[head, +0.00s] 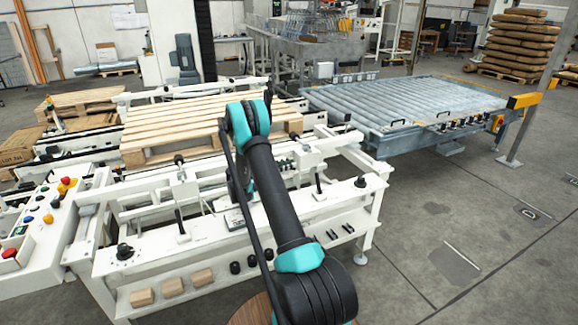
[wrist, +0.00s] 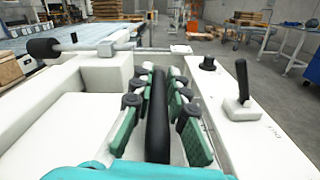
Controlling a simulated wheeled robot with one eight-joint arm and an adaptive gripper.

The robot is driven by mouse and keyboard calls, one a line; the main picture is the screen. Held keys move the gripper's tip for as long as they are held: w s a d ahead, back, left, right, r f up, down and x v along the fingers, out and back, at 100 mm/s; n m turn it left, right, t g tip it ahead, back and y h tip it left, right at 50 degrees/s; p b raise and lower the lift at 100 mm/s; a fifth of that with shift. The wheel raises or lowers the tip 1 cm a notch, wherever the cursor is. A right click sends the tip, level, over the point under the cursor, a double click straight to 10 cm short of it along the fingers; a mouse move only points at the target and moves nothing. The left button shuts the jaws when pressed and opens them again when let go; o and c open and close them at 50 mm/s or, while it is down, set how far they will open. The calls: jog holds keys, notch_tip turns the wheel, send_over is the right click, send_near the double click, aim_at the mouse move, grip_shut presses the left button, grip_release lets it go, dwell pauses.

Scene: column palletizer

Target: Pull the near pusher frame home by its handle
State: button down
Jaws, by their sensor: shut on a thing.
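My gripper (wrist: 160,85) shows in the wrist view, with green-padded fingers on both sides of a long black handle (wrist: 158,125). It is shut on this handle, which runs away from me over the white framework. In the head view, my arm hides the gripper and the handle. The near pusher frame seems to be part of the white framework (head: 145,205) in front of the pallet; its exact outline is hard to tell. A wooden pallet (head: 185,120) lies flat behind it.
A black lever (wrist: 242,82) and a black knob (wrist: 208,63) stand right of the handle. A rod with a black end (wrist: 43,48) lies at left. A button console (head: 38,225) is at far left, a roller conveyor (head: 400,100) behind right. The floor at right is clear.

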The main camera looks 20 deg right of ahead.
jog(key=shift+s, duration=0.2)
jog(key=c, duration=1.5)
grip_release()
jog(key=shift+c, duration=0.2)
jog(key=shift+a, duration=0.15)
jog(key=shift+a, duration=0.4)
jog(key=a, duration=1.1)
jog(key=shift+s, duration=0.2)
